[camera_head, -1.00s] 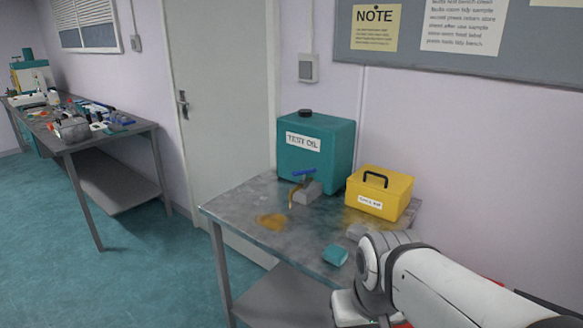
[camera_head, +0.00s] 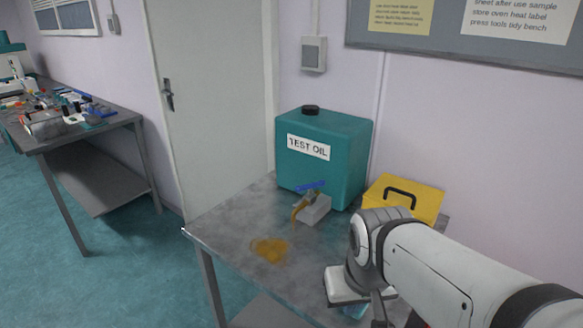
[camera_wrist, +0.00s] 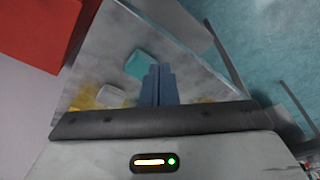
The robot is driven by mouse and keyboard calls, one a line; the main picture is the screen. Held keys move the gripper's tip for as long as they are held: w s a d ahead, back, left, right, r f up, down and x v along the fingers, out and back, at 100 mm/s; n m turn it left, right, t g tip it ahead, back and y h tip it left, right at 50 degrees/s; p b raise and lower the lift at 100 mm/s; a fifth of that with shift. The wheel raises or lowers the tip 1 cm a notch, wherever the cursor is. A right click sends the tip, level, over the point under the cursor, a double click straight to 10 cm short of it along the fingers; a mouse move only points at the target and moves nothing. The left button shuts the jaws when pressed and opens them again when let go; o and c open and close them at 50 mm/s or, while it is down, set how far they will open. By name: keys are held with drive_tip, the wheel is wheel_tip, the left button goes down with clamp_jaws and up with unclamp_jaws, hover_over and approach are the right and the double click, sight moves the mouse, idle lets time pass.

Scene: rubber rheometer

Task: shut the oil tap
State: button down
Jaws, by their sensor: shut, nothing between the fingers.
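The teal box labelled TEST OIL (camera_head: 335,165) stands on the near table. Its tap, with a blue lever handle (camera_head: 310,186), is low on the front, above a small grey block (camera_head: 314,210). An amber stream hangs from the spout (camera_head: 298,208), and an amber puddle (camera_head: 269,249) lies on the tabletop. My gripper (camera_wrist: 159,72) shows in the wrist view, its blue fingers together and empty, above the table. The tap is not in the wrist view. In the head view my arm is right of the tap, apart from it, and the fingers are hidden.
A yellow box with a black handle (camera_head: 404,196) stands right of the teal box, partly behind my arm. A teal block (camera_wrist: 139,63) and a pale block (camera_wrist: 110,93) lie on the table. The table's left front (camera_head: 222,225) is clear.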

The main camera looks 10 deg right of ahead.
drive_tip(key=shift+a, duration=0.2)
drive_tip(key=w+a+r+m+t+y+p, duration=0.1)
drive_tip(key=w+a+r+m+y, duration=0.15)
drive_tip(key=w, duration=0.35)
drive_tip(key=w+a+r+m+t+y+p, duration=0.1)
drive_tip(key=w+m, duration=0.2)
drive_tip(key=w, duration=0.3)
drive_tip(key=w+d+r+m+t, duration=0.1)
drive_tip(key=w+d+m+t, duration=0.1)
drive_tip(key=w+m, duration=0.2)
drive_tip(key=w+d+r+m+t+p, duration=0.1)
drive_tip(key=w+m, duration=0.4)
drive_tip(key=w, duration=0.6)
drive_tip(key=d+t+h, duration=0.1)
drive_tip(key=d, duration=0.1)
drive_tip(key=shift+w+d+r+p, duration=0.15)
drive_tip(key=shift+d+r+p, duration=0.05)
drive_tip(key=shift+d+p, duration=0.1)
